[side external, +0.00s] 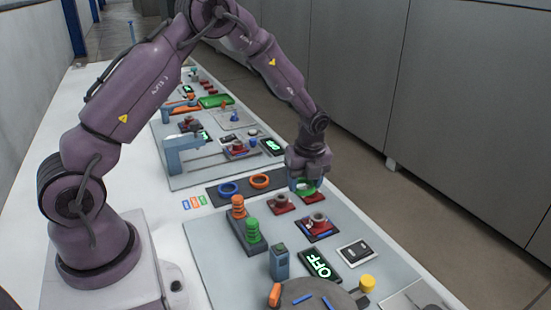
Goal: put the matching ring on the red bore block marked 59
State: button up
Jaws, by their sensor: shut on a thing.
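My gripper (306,186) is shut on a green ring (305,190), low over the far right end of a dark strip. A blue ring (229,188) and an orange ring (260,181) lie on that dark strip (215,197). Two red blocks with grey round tops stand on the grey board: a smaller one (282,205) just in front of the gripper, and a larger one (319,229) nearer the camera. Some red shows right below the green ring. I cannot read a 59 on any block. The fingertips are partly hidden by the ring and hand.
Stacked orange rings (238,207) and stacked green rings (253,232) stand left of the blocks. A blue-grey post (279,262), an OFF display (320,265) and a yellow knob (367,283) are nearer the camera. A blue-grey frame (185,145) stands on the farther board.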

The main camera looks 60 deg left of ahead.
send_over(319, 214)
jog(key=s, duration=0.1)
jog(key=shift+s+d+f, duration=0.15)
jog(key=shift+d+f, duration=0.3)
jog(key=shift+f, duration=0.15)
jog(key=shift+w+n, duration=0.25)
jog(key=shift+n, duration=0.45)
jog(key=shift+f, duration=1.85)
jog(key=shift+f, duration=1.45)
dwell(3.1)
